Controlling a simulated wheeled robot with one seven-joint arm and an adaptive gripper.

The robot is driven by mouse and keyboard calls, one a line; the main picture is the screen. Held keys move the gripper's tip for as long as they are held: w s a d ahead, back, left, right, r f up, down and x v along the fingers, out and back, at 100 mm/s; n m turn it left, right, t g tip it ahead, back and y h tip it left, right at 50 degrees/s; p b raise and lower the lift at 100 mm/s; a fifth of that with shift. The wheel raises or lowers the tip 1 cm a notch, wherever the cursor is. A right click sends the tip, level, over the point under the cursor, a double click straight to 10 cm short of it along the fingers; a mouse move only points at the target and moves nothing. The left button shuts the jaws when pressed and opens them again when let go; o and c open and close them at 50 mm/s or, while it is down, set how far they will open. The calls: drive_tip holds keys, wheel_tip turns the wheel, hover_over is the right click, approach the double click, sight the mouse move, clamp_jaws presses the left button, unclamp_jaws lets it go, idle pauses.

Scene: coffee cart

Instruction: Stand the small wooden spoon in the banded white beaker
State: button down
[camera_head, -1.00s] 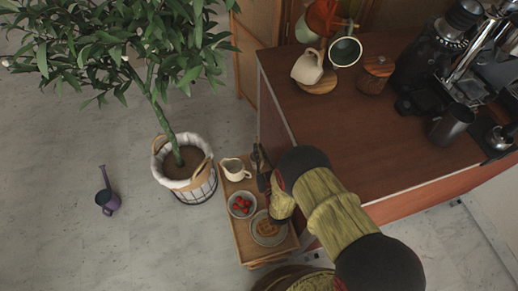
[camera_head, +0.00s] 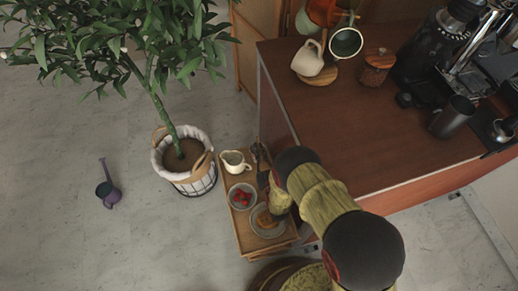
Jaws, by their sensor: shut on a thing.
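My gripper (camera_head: 261,164) is at the right edge of the small wooden cart, beside the cream jug, and seen from above and behind. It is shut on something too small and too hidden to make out. My arm covers part of the cart's right side. I cannot pick out the small wooden spoon. I cannot pick out the banded white beaker either; it may be hidden by my arm or gripper.
The wooden cart (camera_head: 246,240) carries a cream jug (camera_head: 233,161), a bowl of red berries (camera_head: 241,196) and a plate (camera_head: 268,233) with a pastry. A potted tree (camera_head: 184,165) stands left. The brown counter (camera_head: 350,135) rises right, with a mug (camera_head: 308,59) near its back.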

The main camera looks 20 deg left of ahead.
drive_tip(key=c, duration=1.9)
unclamp_jaws()
drive_tip(key=shift+r, duration=0.1)
wheel_tip(320, 180, up, 10)
drive_tip(key=shift+f, duration=0.1)
